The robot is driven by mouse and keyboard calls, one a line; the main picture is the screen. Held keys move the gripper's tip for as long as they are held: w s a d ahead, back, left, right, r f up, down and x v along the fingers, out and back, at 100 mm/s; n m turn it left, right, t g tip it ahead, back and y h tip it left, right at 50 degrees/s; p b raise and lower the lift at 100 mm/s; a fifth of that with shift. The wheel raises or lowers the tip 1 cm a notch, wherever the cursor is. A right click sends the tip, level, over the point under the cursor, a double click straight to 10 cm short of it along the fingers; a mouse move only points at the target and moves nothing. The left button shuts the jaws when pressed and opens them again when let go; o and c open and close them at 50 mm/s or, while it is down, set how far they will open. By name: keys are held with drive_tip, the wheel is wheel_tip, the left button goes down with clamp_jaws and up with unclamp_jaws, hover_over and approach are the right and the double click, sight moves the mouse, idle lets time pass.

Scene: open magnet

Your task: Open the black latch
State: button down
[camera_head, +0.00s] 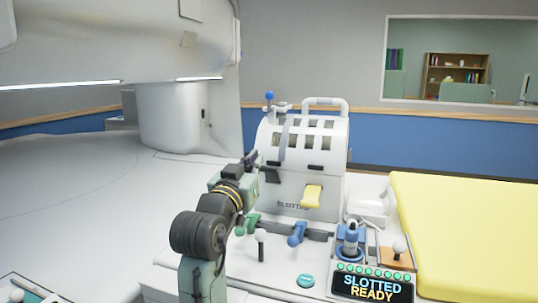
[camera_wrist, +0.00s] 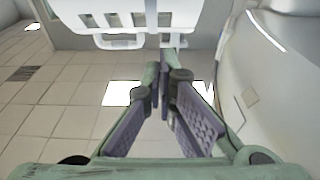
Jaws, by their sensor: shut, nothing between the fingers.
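A white device (camera_head: 296,188) with a "SLOTTED" label stands on the bench in the head view. It has a slotted curved top, a blue-knobbed lever and a yellow tab (camera_head: 312,196). A small black piece (camera_head: 315,167) sits on its front face, and another dark piece (camera_head: 272,175) lies beside my gripper; I cannot tell which is the black latch. My gripper (camera_head: 254,162) is at the left side of the device, close to its front; contact is unclear. In the wrist view its fingers (camera_wrist: 166,72) converge, shut and empty, below a white slotted part (camera_wrist: 125,15).
A blue lever (camera_head: 297,233), a white-knobbed lever (camera_head: 261,238) and a blue joystick (camera_head: 351,240) stand in front of the device. A display (camera_head: 372,286) reads "SLOTTED READY". A yellow padded table (camera_head: 470,230) is at right; the large white scanner (camera_head: 100,45) fills the left.

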wheel_tip(320, 180, up, 2)
drive_tip(key=p, duration=0.4)
hover_over(269, 168)
drive_tip(key=shift+s+a+f+p, duration=0.1)
drive_tip(key=shift+s+f, duration=0.2)
drive_tip(key=shift+f, duration=0.4)
drive_tip(key=shift+s+a+f+p, duration=0.1)
drive_tip(key=shift+s+f, duration=0.15)
drive_tip(key=shift+f, duration=0.5)
drive_tip(key=shift+s+f+p, duration=0.1)
drive_tip(key=shift+s+f, duration=0.2)
drive_tip(key=shift+f, duration=0.4)
drive_tip(key=s+f+b, duration=0.1)
drive_tip(key=b, duration=0.1)
drive_tip(key=s+f+b, duration=0.1)
drive_tip(key=f, duration=0.1)
drive_tip(key=shift+s+a+f+b, duration=0.2)
drive_tip(key=shift+s+a+b, duration=0.05)
drive_tip(key=shift+a+b, duration=0.15)
drive_tip(key=shift+r, duration=0.3)
